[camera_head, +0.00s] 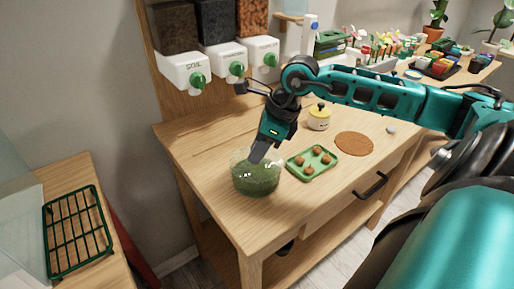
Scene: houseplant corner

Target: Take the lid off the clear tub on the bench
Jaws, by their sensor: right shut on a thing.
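The clear tub (256,183) stands near the front left edge of the wooden bench, with green stuff inside. My right gripper (258,156) reaches down from above, and its fingertips are at the top of the tub. It is shut on the tub's lid, which is see-through and hard to make out; I cannot tell whether it is raised off the rim. The fingers hide part of the tub's top. My left gripper is not in view.
A green tray (327,175) with several brown balls lies right of the tub. Behind are a cream pot (318,122) and a round cork mat (354,144). Dispensers, one marked SOIL (190,71), hang above the bench's back. A green rack (77,232) lies at left.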

